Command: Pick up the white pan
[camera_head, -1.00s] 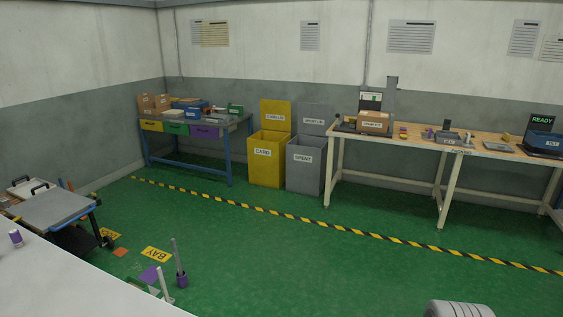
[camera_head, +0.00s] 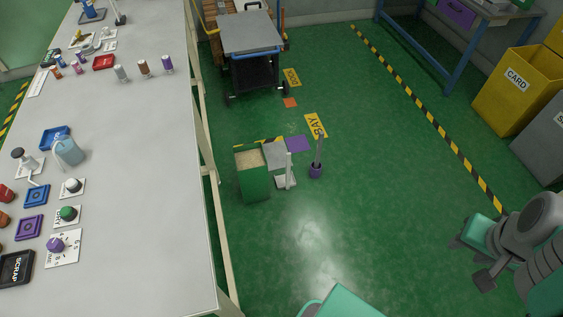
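On the floor stands a small white pan (camera_head: 286,182) with a flat base and an upright white handle, like a dustpan. It is beside a green bin (camera_head: 252,175) and a purple holder (camera_head: 316,171) with a grey stick upright in it. My gripper (camera_head: 469,263) is at the right edge, well to the right of the pan and nearer to me. Its two dark fingers look spread, with nothing seen between them.
A long white table (camera_head: 130,200) with bottles, trays and knobs runs along the left. A cart (camera_head: 252,35) stands behind the bin. A yellow CARD bin (camera_head: 516,90) is at the right. Green floor between the pan and my arm is clear.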

